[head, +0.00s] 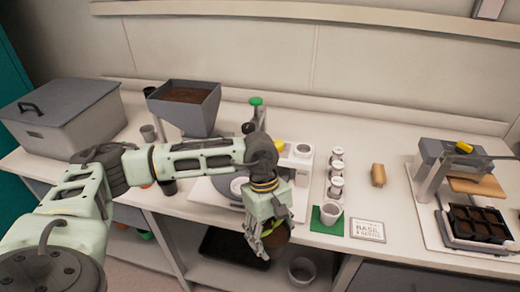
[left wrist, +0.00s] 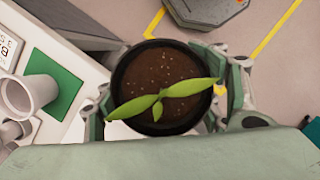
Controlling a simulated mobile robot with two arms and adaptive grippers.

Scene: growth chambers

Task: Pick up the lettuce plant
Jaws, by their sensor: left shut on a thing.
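The lettuce plant (left wrist: 160,97) is a seedling with a few long green leaves in a dark round pot of brown soil, seen from above in the left wrist view. My left gripper (head: 264,240) is shut on the pot, with a finger on either side of it. In the head view the pot (head: 277,239) hangs just in front of the bench's front edge, mostly hidden behind the fingers. My right gripper is in neither view.
A white cup (head: 329,213) stands on a green mat (head: 320,227) beside a label card (head: 367,230). A soil hopper (head: 185,105) and grey bin (head: 62,115) are at left. A black cell tray (head: 478,224) is at right. The lower shelf holds a grey pot (head: 302,270).

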